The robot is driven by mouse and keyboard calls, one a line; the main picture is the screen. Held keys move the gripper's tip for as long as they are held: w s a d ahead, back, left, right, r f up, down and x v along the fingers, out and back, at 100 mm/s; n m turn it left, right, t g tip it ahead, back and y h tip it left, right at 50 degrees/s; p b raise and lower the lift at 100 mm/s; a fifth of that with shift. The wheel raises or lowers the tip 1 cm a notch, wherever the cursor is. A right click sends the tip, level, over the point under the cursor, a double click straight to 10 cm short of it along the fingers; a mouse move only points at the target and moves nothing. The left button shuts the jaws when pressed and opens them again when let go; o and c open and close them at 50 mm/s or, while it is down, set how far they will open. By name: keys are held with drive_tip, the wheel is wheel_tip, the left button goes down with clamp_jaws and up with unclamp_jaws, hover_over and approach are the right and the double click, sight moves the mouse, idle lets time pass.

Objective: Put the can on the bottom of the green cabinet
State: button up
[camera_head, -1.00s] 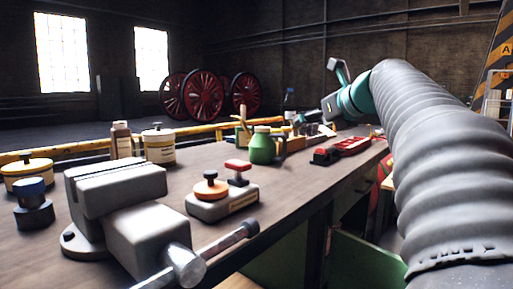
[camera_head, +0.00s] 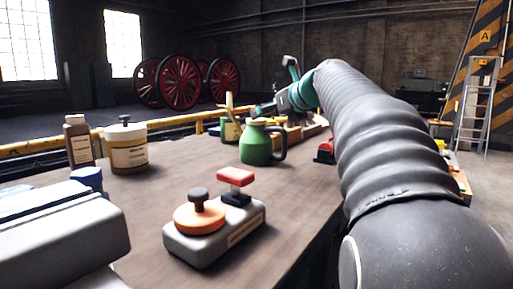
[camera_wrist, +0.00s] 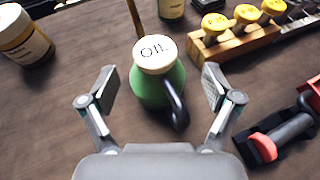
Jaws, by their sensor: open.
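The can is a green oil can (camera_head: 256,146) with a dark handle on its right, standing upright on the bench in the head view. In the wrist view the can (camera_wrist: 158,88) shows from above, its cream lid marked OIL and its dark handle pointing toward my gripper. My gripper (camera_wrist: 157,78) is open and empty, with one finger on each side of the can and a visible gap to each. The green cabinet is not in view now.
A wooden rack (camera_wrist: 236,36) with yellow-topped items stands just beyond the can. A red-and-black tool (camera_wrist: 277,137) lies to the right. A labelled jar (camera_wrist: 22,38) is at the left. A grey block with orange and red knobs (camera_head: 214,232) stands on the near bench.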

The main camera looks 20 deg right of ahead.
sight(260, 119)
drive_tip(key=shift+a+f+x, duration=0.15)
drive_tip(key=shift+a+x, duration=0.05)
drive_tip(key=shift+x, duration=1.5)
drive_tip(key=shift+a+f+x, duration=0.15)
drive_tip(key=shift+x, duration=1.55)
drive_tip(key=shift+s, duration=0.25)
clamp_jaws()
